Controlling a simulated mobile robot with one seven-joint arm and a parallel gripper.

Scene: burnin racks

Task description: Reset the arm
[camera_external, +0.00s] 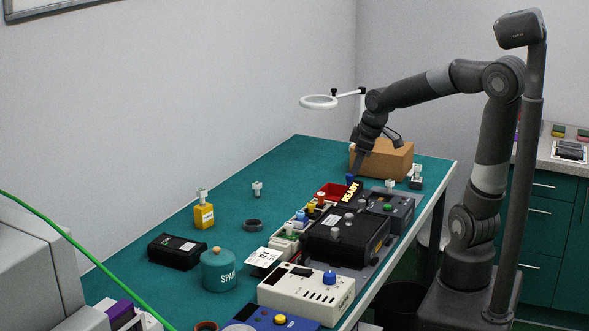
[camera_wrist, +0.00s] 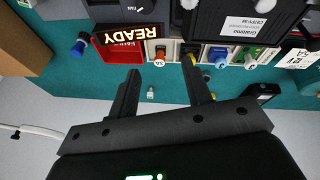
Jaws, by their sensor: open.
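My gripper (camera_external: 357,168) hangs at the end of my arm over the far part of the green bench, in front of the cardboard box. In the wrist view its two dark fingers (camera_wrist: 161,70) are spread apart with nothing between them. Past the fingertips lie a red bin (camera_wrist: 118,52), a lit READY sign (camera_wrist: 128,32) and a row of small coloured plugs (camera_wrist: 160,53). My arm reaches out from its base at the right, bent at the elbow. Whether the fingers touch anything is not clear.
The green bench (camera_external: 145,247) carries a black rack unit (camera_external: 335,240), a cream meter box (camera_external: 300,290), a teal canister (camera_external: 217,270), a yellow bottle (camera_external: 204,216) and a cardboard box (camera_external: 390,160). A ring magnifier (camera_external: 318,102) stands behind. The bench's back left is mostly clear.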

